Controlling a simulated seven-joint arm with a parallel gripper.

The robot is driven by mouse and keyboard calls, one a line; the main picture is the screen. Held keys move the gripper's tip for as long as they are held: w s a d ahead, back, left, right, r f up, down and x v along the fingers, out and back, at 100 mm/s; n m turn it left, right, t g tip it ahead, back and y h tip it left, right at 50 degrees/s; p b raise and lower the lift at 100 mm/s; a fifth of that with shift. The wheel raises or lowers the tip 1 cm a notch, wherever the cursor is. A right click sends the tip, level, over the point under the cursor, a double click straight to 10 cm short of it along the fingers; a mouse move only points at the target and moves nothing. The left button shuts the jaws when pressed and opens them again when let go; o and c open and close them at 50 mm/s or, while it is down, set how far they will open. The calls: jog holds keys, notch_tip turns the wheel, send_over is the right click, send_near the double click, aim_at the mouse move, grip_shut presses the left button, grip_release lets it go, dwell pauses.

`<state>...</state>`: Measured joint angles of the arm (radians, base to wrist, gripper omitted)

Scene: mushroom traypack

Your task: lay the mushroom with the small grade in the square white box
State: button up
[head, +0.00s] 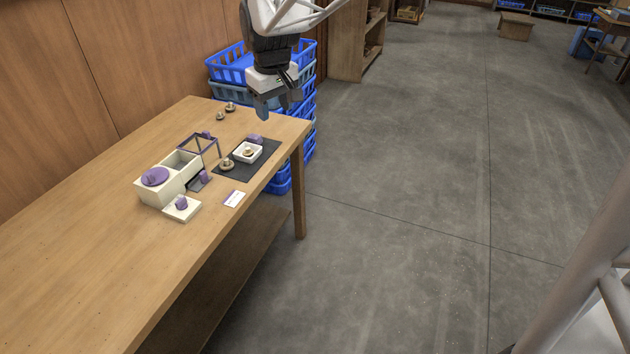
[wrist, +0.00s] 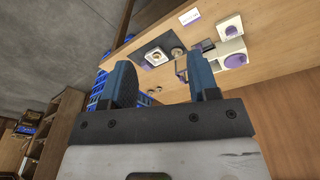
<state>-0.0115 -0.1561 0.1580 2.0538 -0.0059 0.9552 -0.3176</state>
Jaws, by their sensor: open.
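The square white box (head: 238,155) sits on a dark mat (head: 237,171) near the table's right edge, and a pale brown mushroom (head: 248,153) lies inside it. The box also shows in the wrist view (wrist: 148,60). Another brown mushroom (head: 226,163) is at the mat's left edge, outside the box. Two more mushrooms (head: 230,106) (head: 221,116) lie near the table's far end. I cannot read any grade mark. My gripper (head: 277,103) is open and empty, high near the table's far right corner, apart from everything. Its fingers also show in the wrist view (wrist: 162,75).
A cream two-compartment box (head: 150,191) with a purple disc (head: 155,176) stands left of the mat. Beside it are a dark frame (head: 212,143), a white block (head: 189,212) with a purple piece, and a card (head: 234,198). Blue crates (head: 229,65) are stacked behind. The table's near part is clear.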

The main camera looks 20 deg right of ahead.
jog(key=s+f+m, duration=0.1)
jog(key=s+m, duration=0.1)
jog(key=s, duration=1.3)
jog(key=s+d+f+m+t, duration=0.1)
jog(key=s+f+m, duration=0.1)
jog(key=s, duration=1.3)
jog(key=shift+f, duration=0.15)
